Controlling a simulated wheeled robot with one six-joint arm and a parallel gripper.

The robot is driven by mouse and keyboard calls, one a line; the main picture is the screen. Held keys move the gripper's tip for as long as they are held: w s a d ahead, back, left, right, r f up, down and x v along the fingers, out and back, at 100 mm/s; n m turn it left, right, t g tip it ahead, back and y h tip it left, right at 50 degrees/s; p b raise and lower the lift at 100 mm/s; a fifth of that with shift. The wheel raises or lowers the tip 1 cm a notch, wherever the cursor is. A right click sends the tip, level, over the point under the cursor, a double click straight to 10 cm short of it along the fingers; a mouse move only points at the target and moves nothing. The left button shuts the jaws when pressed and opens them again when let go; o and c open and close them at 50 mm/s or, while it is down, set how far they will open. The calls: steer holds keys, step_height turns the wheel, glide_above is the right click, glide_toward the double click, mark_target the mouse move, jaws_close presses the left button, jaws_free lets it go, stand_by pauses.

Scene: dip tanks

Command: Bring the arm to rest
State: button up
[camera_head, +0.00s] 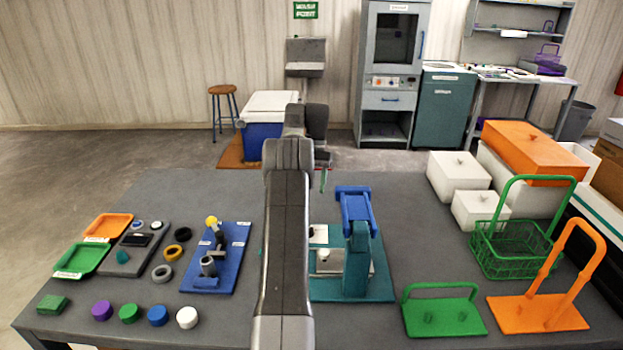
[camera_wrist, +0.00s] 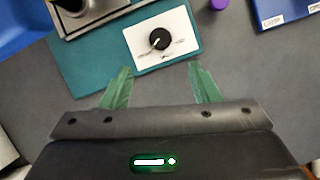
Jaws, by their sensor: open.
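My gripper (camera_wrist: 160,88) shows in the wrist view with two green fingers spread apart and nothing between them. It hangs over the grey table. Ahead of the fingertips is a white plate with a black knob (camera_wrist: 159,39), on a teal base (camera_wrist: 85,60). In the head view my arm stretches forward from the bottom middle over the table, and it hides the table behind it. The fingers are mostly hidden there.
A teal stand with a blue top (camera_head: 355,210) rises close to the right of my arm. A blue board with a small fixture (camera_head: 222,278) lies to the left. A green basket (camera_head: 510,250), orange holder (camera_head: 540,312) and white tanks (camera_head: 458,175) fill the right side. The front left holds several coloured discs (camera_head: 157,315).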

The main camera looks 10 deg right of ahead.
stand_by(0.4)
steer(key=b+x, duration=0.2)
steer(key=x, duration=1.1)
steer(key=shift+s+f, duration=0.25)
steer(key=shift+f, duration=0.05)
